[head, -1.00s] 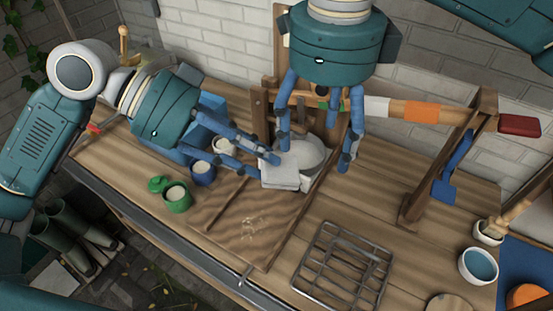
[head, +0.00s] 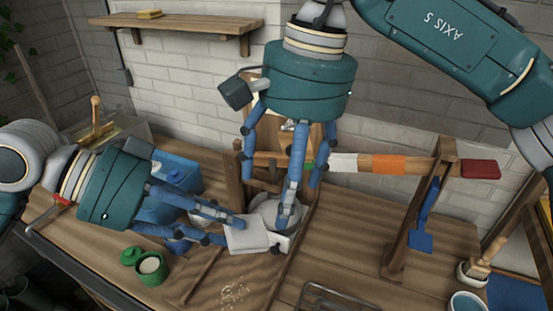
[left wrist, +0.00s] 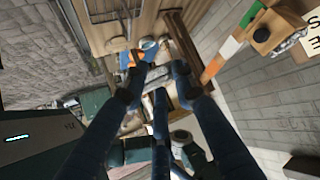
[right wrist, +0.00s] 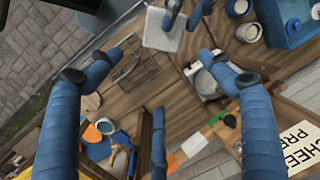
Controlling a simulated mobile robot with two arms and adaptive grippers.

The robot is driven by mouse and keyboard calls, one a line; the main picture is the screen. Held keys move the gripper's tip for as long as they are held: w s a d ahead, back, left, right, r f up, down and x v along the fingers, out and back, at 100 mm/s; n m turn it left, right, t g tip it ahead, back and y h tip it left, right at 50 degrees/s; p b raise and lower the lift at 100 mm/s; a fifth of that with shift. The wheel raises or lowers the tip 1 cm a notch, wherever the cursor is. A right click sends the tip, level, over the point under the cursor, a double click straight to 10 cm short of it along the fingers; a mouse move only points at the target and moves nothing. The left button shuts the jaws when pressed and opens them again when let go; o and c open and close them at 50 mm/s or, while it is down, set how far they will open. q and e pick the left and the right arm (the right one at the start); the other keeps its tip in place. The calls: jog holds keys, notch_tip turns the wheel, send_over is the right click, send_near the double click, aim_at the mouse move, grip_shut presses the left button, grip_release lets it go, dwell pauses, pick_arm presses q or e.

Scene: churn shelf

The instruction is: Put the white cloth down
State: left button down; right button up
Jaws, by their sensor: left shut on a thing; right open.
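The white cloth (head: 248,236) is a flat, pale square at the fingertips of my left gripper (head: 236,228), which is shut on it. The cloth lies against or just in front of the round white vessel (head: 265,216); I cannot tell whether it touches the bench. In the right wrist view the cloth (right wrist: 162,30) shows at the top, beside the left fingers. My right gripper (head: 288,200) is open and empty, its fingers pointing down over the white vessel.
A wire rack (head: 335,300) lies in front. Bare bench (head: 345,240) shows right of the vessel.

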aim_at(252, 227)
notch_tip(252, 227, up, 4)
jog(key=n+y, duration=0.2)
jog(key=n, duration=1.3)
jog(key=shift+g, duration=0.4)
jog(key=x, duration=1.2)
jog(key=shift+s+a, duration=0.3)
jog(key=shift+a, duration=0.05)
jog(key=c, duration=1.2)
pick_arm(q)
jog(key=c, duration=1.3)
grip_release()
jog(key=shift+c, duration=0.2)
pick_arm(e)
jog(key=shift+d, duration=0.1)
